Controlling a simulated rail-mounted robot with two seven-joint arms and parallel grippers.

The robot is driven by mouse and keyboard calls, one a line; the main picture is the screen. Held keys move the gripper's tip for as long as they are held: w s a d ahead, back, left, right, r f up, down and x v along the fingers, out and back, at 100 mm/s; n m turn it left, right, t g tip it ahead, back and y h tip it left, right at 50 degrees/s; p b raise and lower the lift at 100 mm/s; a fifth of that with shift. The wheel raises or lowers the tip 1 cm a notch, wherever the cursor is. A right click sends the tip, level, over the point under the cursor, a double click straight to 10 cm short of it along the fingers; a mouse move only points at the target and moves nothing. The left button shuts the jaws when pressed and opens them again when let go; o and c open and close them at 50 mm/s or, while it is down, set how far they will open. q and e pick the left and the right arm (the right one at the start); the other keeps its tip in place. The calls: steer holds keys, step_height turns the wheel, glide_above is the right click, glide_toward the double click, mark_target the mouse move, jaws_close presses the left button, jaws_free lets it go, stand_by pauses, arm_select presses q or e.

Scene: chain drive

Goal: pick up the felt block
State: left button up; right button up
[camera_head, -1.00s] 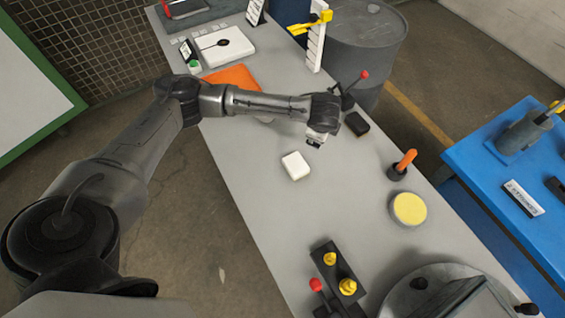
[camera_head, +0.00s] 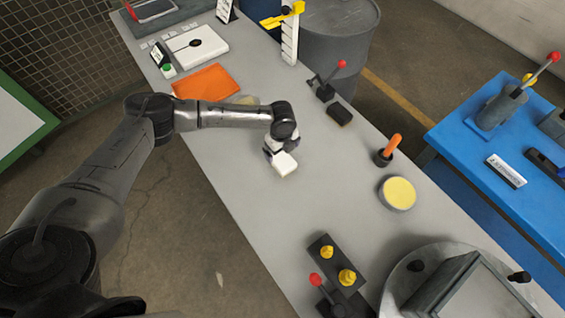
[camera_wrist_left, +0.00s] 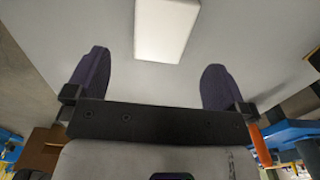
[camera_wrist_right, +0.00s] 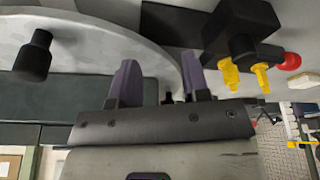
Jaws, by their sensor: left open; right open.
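A white block (camera_head: 285,165), which looks like the felt block, lies on the grey table in the head view. A small dark block (camera_head: 339,114) lies farther back. My left gripper (camera_head: 275,150) is right at the white block and partly covers it. In the left wrist view my left gripper (camera_wrist_left: 156,62) is open, and the white block (camera_wrist_left: 166,28) shows centred ahead between the spread fingers, with space on both sides. I cannot tell its height above the table. My right gripper (camera_wrist_right: 160,75) is open and empty in the right wrist view, and out of the head view.
On the table stand an orange-handled tool (camera_head: 386,151), a yellow round pad (camera_head: 398,193), a black fixture with yellow knobs (camera_head: 338,265) and a red-knobbed lever (camera_head: 326,85). An orange sheet (camera_head: 208,82) lies farther back. The table left of the fixture is clear.

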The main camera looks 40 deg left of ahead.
mark_target(283, 160)
arm_select(q)
steer(key=shift+w+f+b, duration=0.1)
steer(key=shift+f+b, duration=0.3)
steer(key=shift+f, duration=3.55)
steer(key=shift+c, duration=0.4)
steer(key=c, duration=1)
steer(key=shift+r, duration=0.55)
steer(key=r, duration=0.2)
steer(key=d+r, duration=0.1)
steer(key=shift+w+d+r+p, duration=0.1)
steer(key=shift+d+r+p, duration=0.05)
steer(key=shift+r+p, duration=0.2)
steer(key=d+r, duration=0.2)
steer(key=d, duration=0.1)
steer(key=d+r, duration=0.2)
steer(key=d, duration=0.2)
steer(key=d+r, duration=0.2)
steer(key=d, duration=0.1)
steer(key=shift+w+d+r, duration=0.15)
steer(key=shift+w+d, duration=0.1)
steer(key=shift+w, duration=0.15)
